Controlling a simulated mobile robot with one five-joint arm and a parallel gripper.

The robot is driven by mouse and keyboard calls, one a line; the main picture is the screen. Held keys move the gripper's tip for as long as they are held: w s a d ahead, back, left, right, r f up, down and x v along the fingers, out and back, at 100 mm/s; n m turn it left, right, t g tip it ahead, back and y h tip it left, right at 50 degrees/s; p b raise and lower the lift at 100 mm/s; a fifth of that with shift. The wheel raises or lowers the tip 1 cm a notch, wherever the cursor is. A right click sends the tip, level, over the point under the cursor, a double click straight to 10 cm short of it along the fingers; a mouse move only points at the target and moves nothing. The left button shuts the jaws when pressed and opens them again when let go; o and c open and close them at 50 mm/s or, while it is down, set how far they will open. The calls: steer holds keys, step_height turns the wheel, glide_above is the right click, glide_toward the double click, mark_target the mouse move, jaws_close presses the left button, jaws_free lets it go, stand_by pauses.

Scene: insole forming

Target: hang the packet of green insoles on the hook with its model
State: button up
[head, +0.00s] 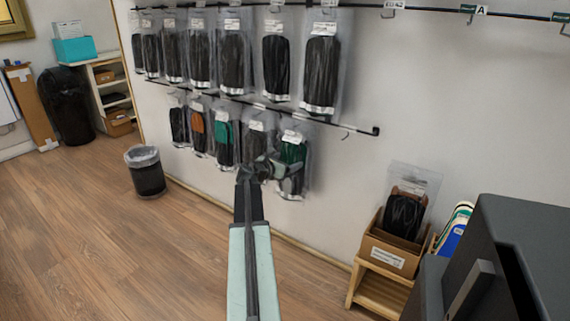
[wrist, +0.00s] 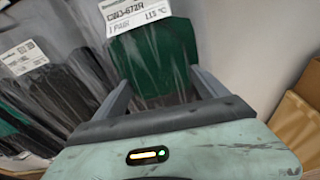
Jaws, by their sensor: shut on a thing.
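A clear packet of green insoles (head: 292,152) with a white label is at the right end of the lower row in the head view. My gripper (head: 278,171) is shut on it. In the wrist view the packet (wrist: 155,60) stands between the two fingers (wrist: 162,88), its label reading "1 PAIR". Its top is near the lower rail (head: 330,123); whether it is on a hook cannot be told. Another packet of green insoles (head: 222,143) hangs further left, with a dark packet (head: 255,138) between them.
Packets of black insoles (head: 322,65) hang in the upper row. An empty hook (head: 346,134) is on the lower rail, right of the held packet. A cardboard box (head: 388,248) with a black packet stands on a wooden stand. A bin (head: 148,172) is at left.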

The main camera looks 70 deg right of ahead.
steer(key=o, duration=1.3)
steer(key=shift+o, duration=0.2)
steer(key=p+v, duration=0.2)
steer(key=v, duration=0.6)
steer(key=shift+w, duration=0.1)
